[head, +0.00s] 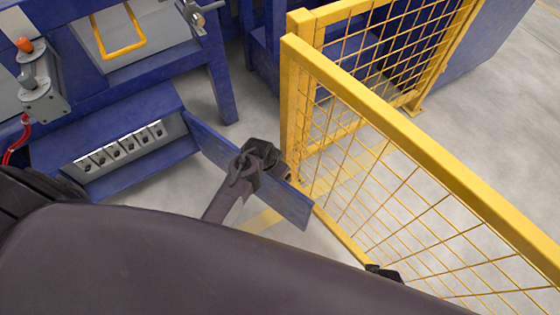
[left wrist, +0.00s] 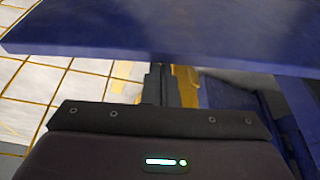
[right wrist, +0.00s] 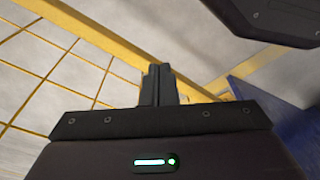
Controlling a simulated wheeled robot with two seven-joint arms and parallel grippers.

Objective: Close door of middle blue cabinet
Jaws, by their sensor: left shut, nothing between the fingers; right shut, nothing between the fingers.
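The blue cabinet (head: 175,104) stands low at the left in the head view, open at the front. Its blue door (head: 292,204) swings out to the right, well open, with its free end near the yellow fence. My left gripper (left wrist: 158,72) is shut and empty, close to the door, whose panel (left wrist: 190,35) crosses the top of the left wrist view. A dark wrist part overlaps the door in the head view; contact cannot be told. My right gripper (right wrist: 159,72) is shut and empty, pointing toward floor and fence; it is mostly hidden in the head view.
A yellow mesh fence (head: 400,125) stands right of the door, with its post close by. A row of several grey switches (head: 120,145) is inside the cabinet. A blue bench with a yellow handle (head: 122,50) is above. My dark arm covers the lower foreground.

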